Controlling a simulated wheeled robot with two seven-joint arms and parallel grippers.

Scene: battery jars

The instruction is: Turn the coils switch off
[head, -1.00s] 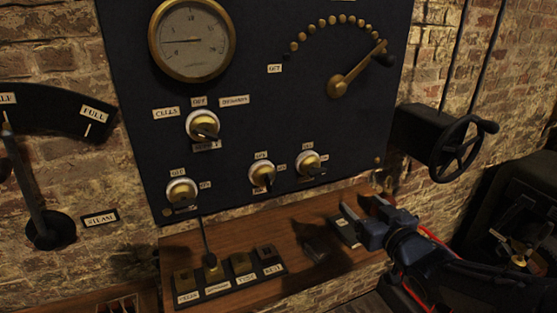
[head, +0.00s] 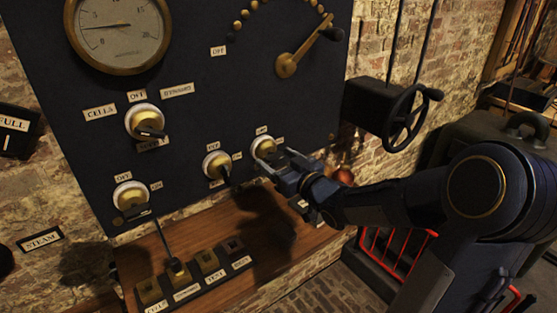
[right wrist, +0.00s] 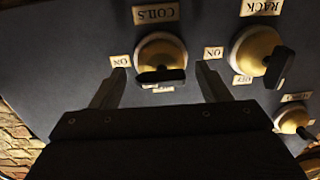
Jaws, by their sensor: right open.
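The coils switch (right wrist: 160,52) is a round brass knob on a white base with a black bar handle, centred in the right wrist view below an inverted COILS label. Its handle lies crosswise, with an ON label to the left and a partly hidden label below. In the head view the coils switch (head: 262,146) is the rightmost small knob, partly covered by my gripper. My right gripper (head: 282,161) is open in front of it. In the wrist view its fingers (right wrist: 160,70) stand apart on either side of the knob; contact cannot be told. My left gripper is not in view.
The rack switch (right wrist: 256,50) is close beside my right finger; it also shows in the head view (head: 217,165). Another knob (head: 131,196) sits lower left on the dark panel (head: 190,65). Below is a wooden shelf (head: 215,240) with a lever block. A black handwheel (head: 405,120) stands right.

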